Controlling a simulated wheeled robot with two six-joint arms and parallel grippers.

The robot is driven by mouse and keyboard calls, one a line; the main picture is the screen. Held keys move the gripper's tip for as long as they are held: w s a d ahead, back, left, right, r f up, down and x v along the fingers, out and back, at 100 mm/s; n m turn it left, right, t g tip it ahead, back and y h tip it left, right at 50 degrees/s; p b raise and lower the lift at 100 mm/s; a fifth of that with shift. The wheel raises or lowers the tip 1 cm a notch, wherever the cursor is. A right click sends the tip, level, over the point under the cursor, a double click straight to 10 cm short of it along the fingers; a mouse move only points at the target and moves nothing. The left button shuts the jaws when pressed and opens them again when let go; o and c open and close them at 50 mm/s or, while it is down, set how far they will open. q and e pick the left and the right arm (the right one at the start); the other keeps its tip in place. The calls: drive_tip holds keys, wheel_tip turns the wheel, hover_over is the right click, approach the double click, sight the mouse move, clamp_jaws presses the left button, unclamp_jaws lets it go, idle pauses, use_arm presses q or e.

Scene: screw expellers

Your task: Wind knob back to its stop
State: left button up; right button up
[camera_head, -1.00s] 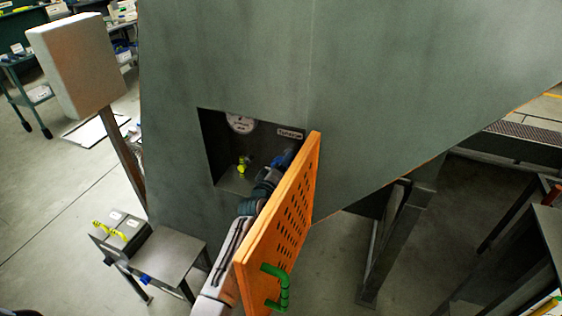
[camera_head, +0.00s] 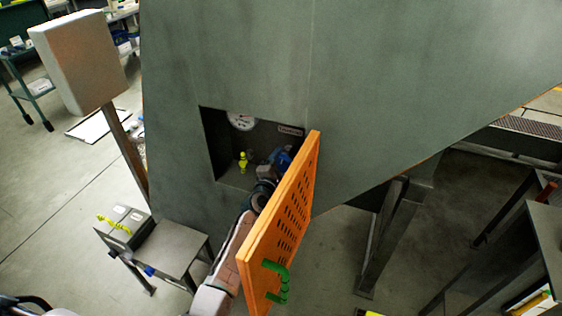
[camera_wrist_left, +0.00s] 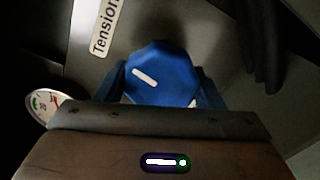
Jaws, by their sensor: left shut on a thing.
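The blue knob (camera_wrist_left: 160,72) fills the middle of the left wrist view, with a short white line slanting down to the right on its face. It shows small and partly hidden in the head view (camera_head: 283,155), inside the square recess (camera_head: 222,150) of the grey-green machine. My left gripper (camera_wrist_left: 160,88) is shut on the knob, one finger on each side. In the head view my left arm reaches into the recess behind the orange door. The label "Tension" (camera_wrist_left: 103,28) is beside the knob. My right gripper is not in view.
The open perforated orange door (camera_head: 285,215) with a green handle (camera_head: 277,280) stands close to the right of my arm. A round dial (camera_head: 241,120) and a yellow fitting (camera_head: 242,160) are in the recess. A small metal stand (camera_head: 175,250) is at lower left.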

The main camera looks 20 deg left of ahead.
use_arm(q)
drive_tip(key=shift+f+n, duration=0.1)
drive_tip(key=shift+n, duration=1)
drive_tip(key=o, duration=1)
drive_tip(key=shift+s, duration=0.1)
drive_tip(key=shift+s+a+p, duration=0.2)
drive_tip(key=shift+s+p, duration=0.3)
drive_tip(key=shift+s, duration=2.15)
drive_tip(key=shift+s+a+p, duration=0.2)
drive_tip(key=shift+s+p, duration=0.3)
drive_tip(key=shift+s, duration=2.15)
drive_tip(key=shift+s+f, duration=0.1)
